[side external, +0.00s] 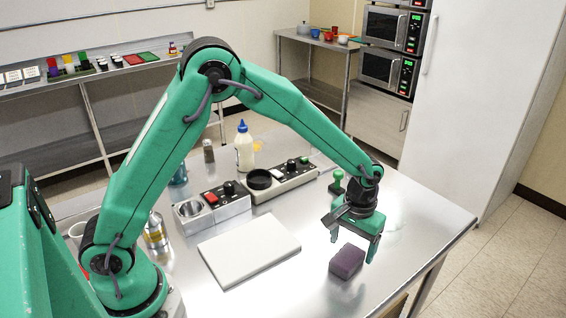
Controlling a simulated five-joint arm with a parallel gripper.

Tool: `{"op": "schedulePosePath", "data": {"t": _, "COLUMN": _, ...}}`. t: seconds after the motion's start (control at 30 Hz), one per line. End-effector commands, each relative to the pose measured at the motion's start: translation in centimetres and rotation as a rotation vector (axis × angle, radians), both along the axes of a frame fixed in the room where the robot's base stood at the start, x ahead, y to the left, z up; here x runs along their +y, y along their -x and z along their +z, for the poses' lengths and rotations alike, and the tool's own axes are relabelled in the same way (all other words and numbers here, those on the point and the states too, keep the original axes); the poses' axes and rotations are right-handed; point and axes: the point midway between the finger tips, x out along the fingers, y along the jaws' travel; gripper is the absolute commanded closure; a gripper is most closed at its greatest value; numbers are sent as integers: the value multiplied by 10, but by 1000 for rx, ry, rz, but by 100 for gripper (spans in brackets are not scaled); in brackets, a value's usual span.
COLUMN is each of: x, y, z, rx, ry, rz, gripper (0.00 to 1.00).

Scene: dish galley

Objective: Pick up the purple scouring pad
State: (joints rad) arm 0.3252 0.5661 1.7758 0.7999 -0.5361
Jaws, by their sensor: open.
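The purple scouring pad (346,262) is a small dark purple block. It lies flat on the steel table, to the right of the white board. My gripper (352,248) points down above the pad. Its fingers are spread open, one toward the left and one toward the right of the pad in this picture. From this one view I cannot tell exactly how high the fingertips are above the table.
A white cutting board (249,247) lies left of the pad. Behind it stand a control box with a round dish (282,180), a box with a metal cup (211,206) and a white bottle (244,150). A green-knobbed item (338,183) stands behind my gripper. The table's right side is clear.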

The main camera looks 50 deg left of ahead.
Motion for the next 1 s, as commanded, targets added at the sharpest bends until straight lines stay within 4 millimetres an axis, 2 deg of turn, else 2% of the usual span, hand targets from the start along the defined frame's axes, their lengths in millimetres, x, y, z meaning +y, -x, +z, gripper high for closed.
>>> {"op": "schedulePosePath", "data": {"t": 0.33, "x": 2, "y": 0, "z": -37, "rx": 1, "ry": -1, "rz": 0, "gripper": 24}}
{"op": "schedulePosePath", "data": {"t": 0.9, "x": 2, "y": 0, "z": -40, "rx": 0, "ry": 0, "rz": 0, "gripper": 24}}
{"op": "schedulePosePath", "data": {"t": 1.0, "x": 2, "y": 0, "z": -40, "rx": 0, "ry": 0, "rz": 0, "gripper": 41}}
